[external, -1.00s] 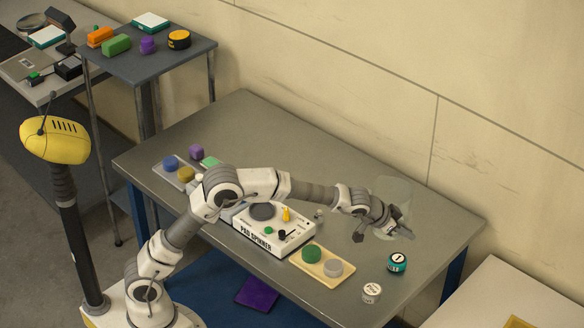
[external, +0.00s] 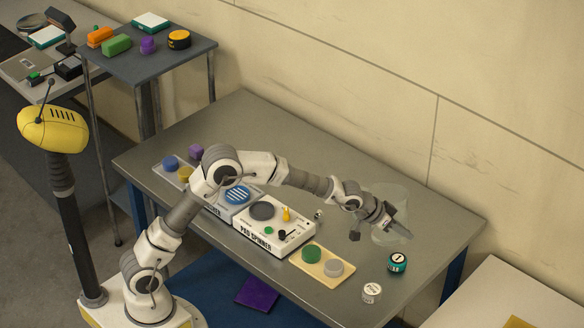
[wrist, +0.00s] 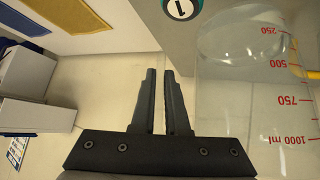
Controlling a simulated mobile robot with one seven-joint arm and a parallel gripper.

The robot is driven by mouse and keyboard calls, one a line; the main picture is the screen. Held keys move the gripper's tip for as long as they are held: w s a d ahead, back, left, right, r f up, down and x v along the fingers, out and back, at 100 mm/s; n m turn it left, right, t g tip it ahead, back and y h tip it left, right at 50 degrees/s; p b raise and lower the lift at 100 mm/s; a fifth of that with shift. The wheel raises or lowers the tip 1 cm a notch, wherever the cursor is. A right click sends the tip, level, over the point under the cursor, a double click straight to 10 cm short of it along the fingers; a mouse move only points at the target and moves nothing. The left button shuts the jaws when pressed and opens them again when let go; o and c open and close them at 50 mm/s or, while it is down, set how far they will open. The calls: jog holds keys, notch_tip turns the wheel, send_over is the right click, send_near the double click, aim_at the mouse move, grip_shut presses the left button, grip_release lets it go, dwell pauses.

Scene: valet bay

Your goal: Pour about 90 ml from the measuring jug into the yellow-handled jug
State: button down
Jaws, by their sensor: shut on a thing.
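A clear measuring jug (external: 390,204) shows faintly at the right end of the grey table. In the wrist view the measuring jug (wrist: 245,115) fills the right side, with red marks from 250 to 1000 ml. My gripper (external: 401,232) is at the jug; its dark fingers (wrist: 162,72) stand close together beside the jug wall. It is shut on the jug, though the held part is hard to see. A small yellow piece (wrist: 300,71) shows through or behind the clear wall; I cannot tell whether it is the yellow handle. No liquid level is clear.
A beige tray (external: 345,283) with a green and a grey disc and a white pad spinner (external: 270,236) lie to the left. The back of the table is clear.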

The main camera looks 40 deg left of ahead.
aim_at(396, 206)
jog(key=a+r+n+h+p, duration=0.1)
jog(key=w+a+r+n+g+h+p, duration=0.1)
jog(key=a+r+h, duration=0.1)
jog(key=w+a+r+n+h+p, duration=0.1)
jog(key=a+r, duration=0.1)
jog(key=shift+w+a+h, duration=0.15)
jog(key=shift+w+h, duration=0.05)
jog(key=shift+h, duration=0.2)
jog(key=a+r+n+h, duration=0.1)
jog(key=w+a+r+h, duration=0.1)
jog(key=r, duration=0.1)
jog(key=shift+a+r+n+g+h, duration=0.1)
jog(key=shift+a+n+g+h, duration=0.2)
jog(key=shift+n, duration=0.1)
dwell(0.4)
jog(key=shift+w+a+r+n+h+p, duration=0.2)
jog(key=shift+a+r+n+h, duration=0.05)
jog(key=shift+a+r+h, duration=0.25)
jog(key=shift+w+a+r+n+h+p, duration=0.25)
jog(key=shift+a+r+h, duration=0.1)
jog(key=shift+r, duration=0.2)
dwell(0.9)
jog(key=shift+w+a+r+n+h+b, duration=0.2)
jog(key=shift+a+r+b, duration=0.1)
jog(key=shift+a, duration=0.15)
jog(key=shift+w+a+r+n+h+b, duration=0.15)
jog(key=shift+a+b, duration=0.1)
jog(key=shift+a, duration=0.2)
dwell(1.1)
